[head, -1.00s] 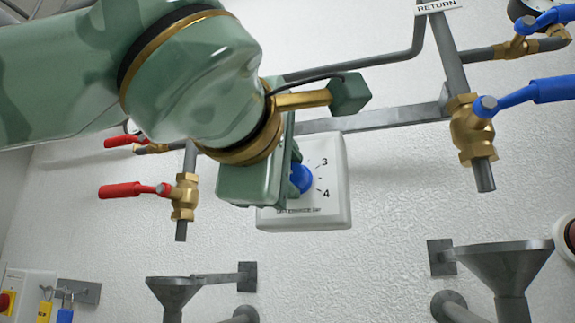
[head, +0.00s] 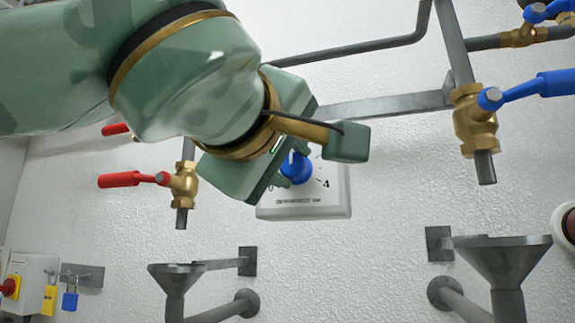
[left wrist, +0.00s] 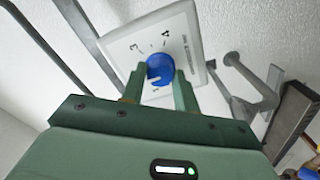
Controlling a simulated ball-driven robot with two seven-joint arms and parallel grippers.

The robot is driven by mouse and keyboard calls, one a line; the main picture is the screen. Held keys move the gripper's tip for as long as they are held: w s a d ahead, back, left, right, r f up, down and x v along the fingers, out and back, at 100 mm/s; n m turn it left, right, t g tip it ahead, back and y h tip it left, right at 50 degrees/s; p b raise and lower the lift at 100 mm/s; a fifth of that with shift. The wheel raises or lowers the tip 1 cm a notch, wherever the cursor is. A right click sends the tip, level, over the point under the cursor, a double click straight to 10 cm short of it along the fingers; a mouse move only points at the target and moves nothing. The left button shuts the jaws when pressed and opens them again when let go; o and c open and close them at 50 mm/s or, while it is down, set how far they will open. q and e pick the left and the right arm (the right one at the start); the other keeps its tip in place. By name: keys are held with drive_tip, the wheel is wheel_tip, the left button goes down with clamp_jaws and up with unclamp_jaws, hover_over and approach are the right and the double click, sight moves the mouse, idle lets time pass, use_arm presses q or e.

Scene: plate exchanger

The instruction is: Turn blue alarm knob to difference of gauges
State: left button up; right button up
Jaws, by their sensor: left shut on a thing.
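The blue alarm knob (head: 297,168) sits on a white square dial plate (head: 325,207) on the wall. My left gripper (head: 291,175) is at the knob, its palm rolled and partly covering the plate. In the left wrist view its two fingers (left wrist: 160,80) are on either side of the blue knob (left wrist: 160,68), shut on it. A 4 shows to the lower right of the knob in the head view, and a 0 at lower left beside the gripper. The knob's pointer is not clear. No gauge face can be read. My right gripper is not in view.
A red-handled valve (head: 184,184) is left of the plate, and a blue-handled valve (head: 475,117) is to the right. Funnels (head: 505,262) stand out below. A switch box with padlocks (head: 50,298) is at lower left. Bare wall lies below the plate.

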use_arm(q)
drive_tip(key=shift+f, duration=0.2)
drive_tip(key=o, duration=1)
drive_tip(key=shift+r, duration=0.1)
drive_tip(key=shift+c, duration=0.2)
drive_tip(key=shift+s, duration=0.1)
drive_tip(key=v, duration=1.6)
drive_tip(key=shift+b, duration=0.3)
